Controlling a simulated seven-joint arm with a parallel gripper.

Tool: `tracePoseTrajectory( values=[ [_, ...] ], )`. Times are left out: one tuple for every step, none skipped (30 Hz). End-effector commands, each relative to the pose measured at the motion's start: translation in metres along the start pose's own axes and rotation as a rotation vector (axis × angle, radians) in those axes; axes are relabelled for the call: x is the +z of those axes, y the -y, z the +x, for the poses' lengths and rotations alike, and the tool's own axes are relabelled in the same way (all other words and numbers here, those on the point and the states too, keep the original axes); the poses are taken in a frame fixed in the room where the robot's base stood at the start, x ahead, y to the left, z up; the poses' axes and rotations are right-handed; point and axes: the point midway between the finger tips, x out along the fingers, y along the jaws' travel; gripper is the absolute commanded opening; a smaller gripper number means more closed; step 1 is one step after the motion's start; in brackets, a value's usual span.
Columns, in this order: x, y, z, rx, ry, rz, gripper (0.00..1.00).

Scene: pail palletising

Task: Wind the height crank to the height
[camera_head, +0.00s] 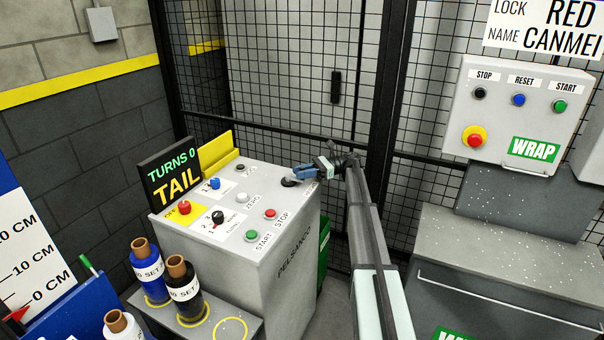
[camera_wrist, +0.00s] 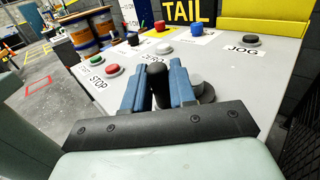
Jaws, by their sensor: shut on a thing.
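The height crank (camera_head: 288,183) sits at the right end of the grey console's sloped top. In the wrist view its upright black handle (camera_wrist: 156,72) stands between the two blue fingers, with a round grey hub (camera_wrist: 203,90) just to the right. My gripper (camera_head: 303,174) reaches in from the right and is shut on the handle; it also shows in the wrist view (camera_wrist: 158,88). The fingers hide part of the crank in the head view. The display (camera_head: 172,175) reads "TURNS 0" and "TAIL". A white height scale (camera_head: 28,255) at the far left has a red pointer (camera_head: 14,315) near 0 CM.
The console top (camera_head: 285,205) carries a red button on yellow, a blue button, a black selector and green and red START and STOP buttons. Film rolls (camera_head: 183,290) stand on a low shelf left of it. A mesh fence (camera_head: 280,90) rises behind; the WRAP cabinet (camera_head: 520,115) stands right.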

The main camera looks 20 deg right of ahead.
Motion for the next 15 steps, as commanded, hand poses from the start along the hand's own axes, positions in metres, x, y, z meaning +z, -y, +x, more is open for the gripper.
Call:
tracePoseTrajectory(
  values=[
    [0.0003,0.0014,-0.0002,-0.001,0.001,0.0,0.0],
    [0.0003,0.0014,-0.0001,-0.001,0.001,0.0,0.0],
    [0.0003,0.0014,-0.0001,-0.001,0.001,0.0,0.0],
    [0.0003,0.0014,0.0,-0.001,0.001,0.0,0.0],
    [0.0003,0.0014,0.0,-0.001,0.001,-0.001,0.0],
    [0.0003,0.0014,0.0,-0.001,0.001,0.0,0.0],
    [0.0003,0.0014,0.0,-0.001,0.001,-0.001,0.0],
    [0.0003,0.0015,0.0,-0.002,0.001,-0.001,0.0],
    [0.0003,0.0015,0.0,-0.002,0.001,0.0,0.0],
    [0.0004,0.0015,0.0,-0.002,0.001,-0.001,0.26],
    [0.0004,0.0015,0.0,-0.002,0.001,-0.001,0.29],
    [0.0004,0.0014,0.0001,-0.001,0.001,-0.001,0.33],
    [0.0003,0.0014,0.0001,-0.001,0.001,0.0,0.36],
    [0.0003,0.0012,0.0001,-0.001,0.001,0.0,0.39],
    [0.0003,0.0011,0.0001,-0.001,0.001,0.0,0.43]
  ],
)
